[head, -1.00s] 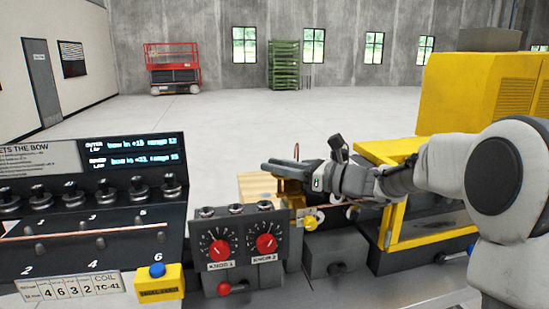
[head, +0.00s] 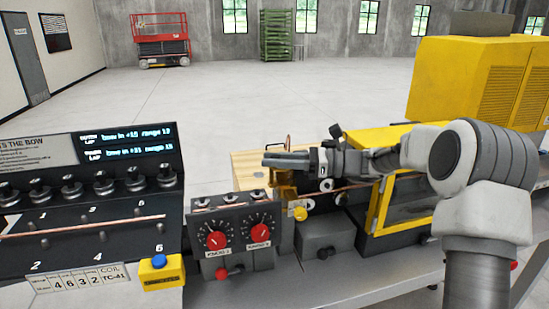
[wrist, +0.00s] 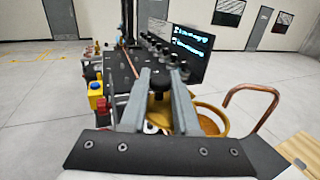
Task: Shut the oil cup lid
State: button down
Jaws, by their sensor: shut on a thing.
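A brass-coloured cup (head: 284,190) stands on the bench behind the knob box in the head view. My gripper (head: 268,160) reaches from the right, its fingers nearly level at the cup's top. In the wrist view a yellow round rim (wrist: 212,112) shows below and right of my gripper (wrist: 161,78). A black round knob (wrist: 160,88) shows between the two fingers, which look shut on it. I cannot tell whether this knob belongs to the cup's lid. The lid's own angle is hidden by the fingers.
A knob box (head: 238,240) with two red knobs stands in front of the cup. A control panel (head: 85,200) is at left, a blue button box (head: 160,272) beside it. A yellow-framed machine (head: 400,205) stands at right. A bent copper tube (wrist: 255,95) rises near the fingers.

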aim_at(275, 156)
jog(key=c, duration=0.7)
grip_release()
jog(key=shift+o, duration=0.2)
jog(key=shift+r, duration=0.15)
jog(key=shift+r, duration=0.4)
notch_tip(275, 156, up, 3)
jog(key=s+d+r, duration=0.3)
jog(key=d+r, duration=0.4)
jog(key=d, duration=0.4)
jog(key=shift+s+d+b, duration=0.15)
jog(key=shift+s+b, duration=0.05)
jog(key=shift+b, duration=0.25)
